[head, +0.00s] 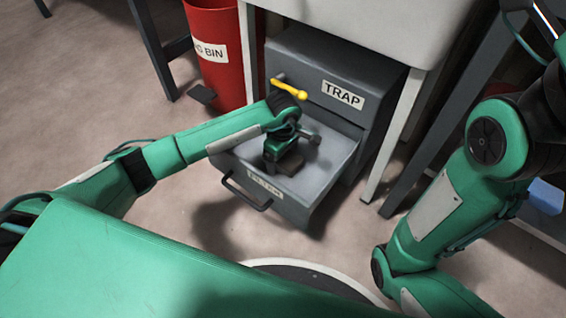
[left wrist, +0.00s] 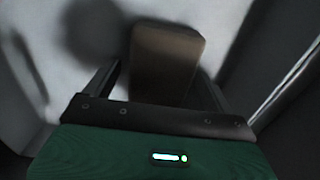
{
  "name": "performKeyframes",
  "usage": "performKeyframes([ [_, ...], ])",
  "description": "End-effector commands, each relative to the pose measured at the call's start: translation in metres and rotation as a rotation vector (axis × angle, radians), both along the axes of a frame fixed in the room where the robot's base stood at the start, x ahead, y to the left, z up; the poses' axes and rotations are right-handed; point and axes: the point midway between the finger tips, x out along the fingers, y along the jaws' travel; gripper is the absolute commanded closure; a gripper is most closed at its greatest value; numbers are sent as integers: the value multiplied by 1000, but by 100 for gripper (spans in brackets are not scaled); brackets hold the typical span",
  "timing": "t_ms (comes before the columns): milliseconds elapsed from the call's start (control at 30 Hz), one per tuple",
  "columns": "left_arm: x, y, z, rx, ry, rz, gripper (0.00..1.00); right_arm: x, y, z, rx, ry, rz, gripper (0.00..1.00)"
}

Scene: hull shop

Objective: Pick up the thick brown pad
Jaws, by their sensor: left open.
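The thick brown pad (head: 291,165) lies in the open drawer (head: 320,178) of the grey cabinet, partly hidden by my left gripper (head: 281,160) in the head view. My left gripper reaches down into the drawer and is open. In the left wrist view the pad (left wrist: 167,62) shows as a dark brown block between the two fingers (left wrist: 162,85). Its near end is hidden behind the gripper body. I cannot tell whether the fingers touch it. My right arm shows on the right of the head view, but its gripper does not.
The grey cabinet (head: 305,75), labelled TRAP, has a yellow lever (head: 289,89) on its front. A red bin (head: 218,70) stands left of it. A white table with pale legs (head: 395,130) stands over the cabinet. The drawer walls surround my left gripper closely.

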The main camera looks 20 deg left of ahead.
Motion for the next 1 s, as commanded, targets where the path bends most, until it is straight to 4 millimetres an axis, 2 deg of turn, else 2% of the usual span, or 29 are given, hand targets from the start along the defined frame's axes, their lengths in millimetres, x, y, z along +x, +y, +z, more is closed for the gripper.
performKeyframes([
  [200,0,0,1,0,0,0,13,-1,0,2,3,-2,3,100],
  [467,0,0,1,0,0,0,63,0,0,1,3,-1,3,100],
  [767,1,0,3,0,-1,0,63,1,1,1,-7,0,-4,100],
  [1000,1,0,23,-1,-3,-1,63,1,0,13,-5,-2,0,100],
])
